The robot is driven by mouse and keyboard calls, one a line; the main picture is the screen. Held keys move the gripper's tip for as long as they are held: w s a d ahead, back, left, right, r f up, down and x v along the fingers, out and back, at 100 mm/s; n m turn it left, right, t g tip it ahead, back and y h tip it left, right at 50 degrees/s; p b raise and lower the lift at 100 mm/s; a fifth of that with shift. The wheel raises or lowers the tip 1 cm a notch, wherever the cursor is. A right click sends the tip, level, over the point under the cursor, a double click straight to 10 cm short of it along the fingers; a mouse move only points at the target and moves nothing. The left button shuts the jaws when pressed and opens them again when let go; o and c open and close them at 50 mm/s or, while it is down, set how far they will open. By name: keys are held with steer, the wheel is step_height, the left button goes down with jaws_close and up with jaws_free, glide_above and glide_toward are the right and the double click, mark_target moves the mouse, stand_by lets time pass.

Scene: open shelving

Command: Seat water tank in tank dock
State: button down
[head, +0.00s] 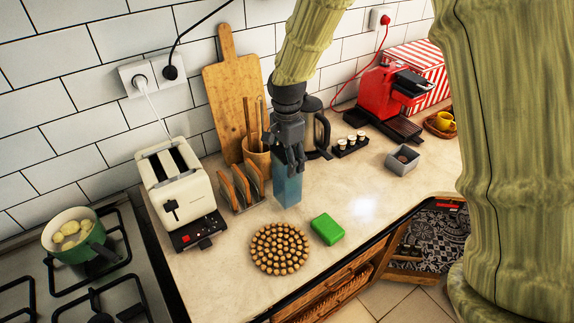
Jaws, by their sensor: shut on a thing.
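My gripper (291,160) is dark grey, points down and is shut on the top of the water tank (288,190), a blue, see-through upright box. The tank is over the counter, right of the toast rack; I cannot tell whether its base touches the counter. The gripper fingers hide part of its top. A red coffee machine (388,92) stands further back on the right, apart from the tank. I cannot clearly make out a tank dock on it.
A toast rack (241,186), a utensil pot (257,155) and a dark kettle (318,127) stand close to the tank. A green box (327,229) and a round trivet (280,249) lie in front. Small cups (350,145) and a grey container (402,160) stand to the right.

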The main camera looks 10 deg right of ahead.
steer(key=shift+f+p, duration=0.7)
steer(key=shift+f, duration=0.9)
steer(key=shift+c, duration=1.5)
jaws_free()
